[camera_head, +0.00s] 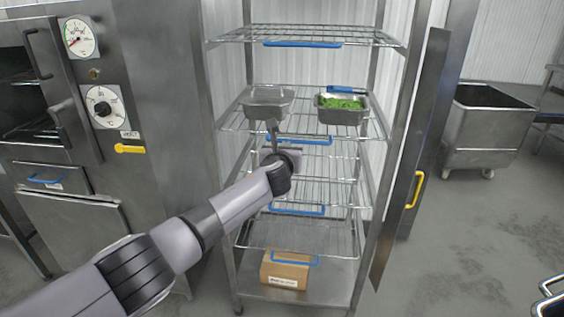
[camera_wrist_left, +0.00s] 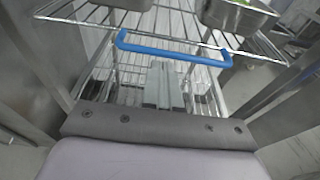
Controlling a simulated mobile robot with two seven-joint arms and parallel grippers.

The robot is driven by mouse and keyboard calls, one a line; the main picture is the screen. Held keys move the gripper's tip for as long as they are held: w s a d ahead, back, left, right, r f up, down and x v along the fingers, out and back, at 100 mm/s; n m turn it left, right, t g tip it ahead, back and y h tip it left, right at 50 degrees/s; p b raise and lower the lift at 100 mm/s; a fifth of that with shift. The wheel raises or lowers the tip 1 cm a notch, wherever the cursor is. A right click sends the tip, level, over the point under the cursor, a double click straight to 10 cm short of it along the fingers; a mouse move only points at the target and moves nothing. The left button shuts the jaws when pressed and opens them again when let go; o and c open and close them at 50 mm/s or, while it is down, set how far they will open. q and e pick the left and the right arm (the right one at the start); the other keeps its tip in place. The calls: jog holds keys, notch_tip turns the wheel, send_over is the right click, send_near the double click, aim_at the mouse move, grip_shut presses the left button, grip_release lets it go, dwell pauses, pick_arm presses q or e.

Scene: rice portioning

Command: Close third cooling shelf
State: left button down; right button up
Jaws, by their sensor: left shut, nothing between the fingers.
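The cooling rack has several wire shelves with blue front handles. The shelf (camera_head: 235,122) bearing two metal trays has its blue handle (camera_head: 298,140) right by my left gripper (camera_head: 272,127). The handle also shows across the upper part of the left wrist view (camera_wrist_left: 172,52). My left gripper's fingers are shut and empty, close to this handle; I cannot tell if they touch it. A lower shelf (camera_head: 335,193) has its own handle (camera_head: 297,210), and the bottom wire shelf has another (camera_head: 290,260). My forearm hides part of the rack's left side. My right gripper is not seen.
An empty-looking metal tray (camera_head: 268,96) and a tray of green food (camera_head: 342,108) stand on the shelf. A cardboard box (camera_head: 286,272) sits at the rack's base. The rack door (camera_head: 410,160) is open at right. An oven (camera_head: 85,110) stands left, a metal bin (camera_head: 487,125) right.

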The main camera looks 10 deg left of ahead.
pick_arm(q)
jog(key=shift+s+r, duration=0.75)
jog(key=shift+s, duration=4.05)
jog(key=s+f+n+g+h, duration=0.2)
jog(key=s+f+n, duration=0.5)
jog(key=f, duration=0.3)
jog(key=s+f+n+g+h, duration=0.2)
jog(key=s+f+n, duration=0.5)
jog(key=f, duration=0.3)
jog(key=s+a+f+n, duration=0.3)
jog(key=s+a+n, duration=0.1)
jog(key=s+n, duration=0.2)
jog(key=s+a+f+n+y, duration=0.1)
jog(key=s+a+f+n, duration=0.2)
jog(key=s+n, duration=0.4)
jog(key=s+a+f+n+g, duration=0.1)
jog(key=s+a+f+n, duration=0.2)
jog(key=s+n, duration=0.3)
jog(key=s+a, duration=0.1)
jog(key=s, duration=0.2)
jog(key=shift+s+a+f+n+y, duration=0.15)
jog(key=shift+a+f+n+y, duration=0.15)
jog(key=shift+n+y, duration=0.1)
